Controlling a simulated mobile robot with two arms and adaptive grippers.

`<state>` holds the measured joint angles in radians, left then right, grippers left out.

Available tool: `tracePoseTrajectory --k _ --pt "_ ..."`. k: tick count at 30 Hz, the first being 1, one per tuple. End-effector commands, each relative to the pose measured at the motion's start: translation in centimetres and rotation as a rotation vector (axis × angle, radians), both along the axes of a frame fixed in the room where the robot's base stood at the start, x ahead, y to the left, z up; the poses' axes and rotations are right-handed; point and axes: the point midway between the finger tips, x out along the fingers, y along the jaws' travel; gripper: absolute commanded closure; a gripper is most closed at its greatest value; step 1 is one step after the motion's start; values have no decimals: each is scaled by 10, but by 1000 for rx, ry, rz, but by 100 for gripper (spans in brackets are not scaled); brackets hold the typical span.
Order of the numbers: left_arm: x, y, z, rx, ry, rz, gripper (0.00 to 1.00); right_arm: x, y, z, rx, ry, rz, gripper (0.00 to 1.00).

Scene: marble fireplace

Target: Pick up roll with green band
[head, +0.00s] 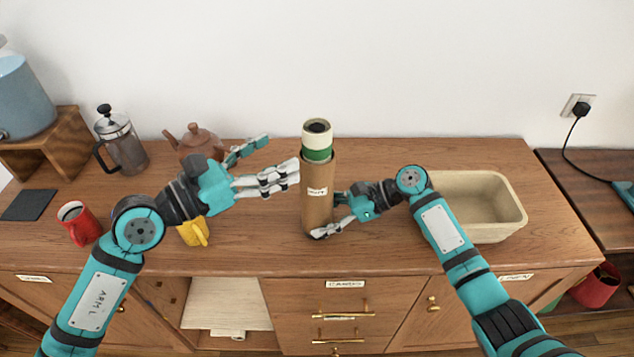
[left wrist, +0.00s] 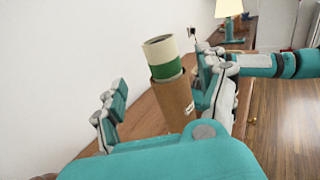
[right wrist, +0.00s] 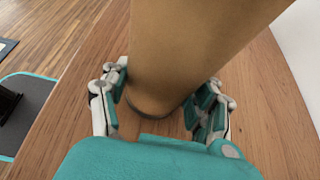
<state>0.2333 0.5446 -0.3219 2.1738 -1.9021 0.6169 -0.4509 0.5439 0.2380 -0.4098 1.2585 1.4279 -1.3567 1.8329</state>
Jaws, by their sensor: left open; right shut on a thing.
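The roll with the green band (head: 318,154) is cream with a dark centre. It stands upright in the mouth of a tall brown tube (head: 318,205), its lower part hidden inside. The roll also shows in the left wrist view (left wrist: 164,68). My left gripper (head: 281,157) is open and empty, just left of the roll; in its wrist view the roll and tube mouth show between its spread fingers. My right gripper (head: 328,217) is shut on the lower part of the tube, its fingers on both sides of it in the right wrist view (right wrist: 166,95).
A beige bin (head: 478,232) stands right of the tube. A brown teapot (head: 190,138), yellow mug (head: 193,232), red mug (head: 75,225) and French press (head: 122,150) stand to the left. The wooden cabinet top (head: 265,250) is clear along its front edge.

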Motion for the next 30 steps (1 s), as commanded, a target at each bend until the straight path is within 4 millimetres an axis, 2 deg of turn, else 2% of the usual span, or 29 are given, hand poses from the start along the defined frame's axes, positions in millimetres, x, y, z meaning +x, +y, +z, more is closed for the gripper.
tracePoseTrajectory --k 3,11,21,29,30 --pt "13 -18 1 -4 -1 -1 26 0 0 1 1 0 0 57" --pt "25 -36 1 -1 1 -1 26 0 0 0 0 0 -1 57" --pt "49 -74 4 -1 2 -1 26 0 0 0 1 0 -1 57" --pt "51 -77 3 1 1 0 26 0 0 0 0 0 -1 57" --pt "51 -77 3 0 1 0 28 0 0 0 0 0 0 57"
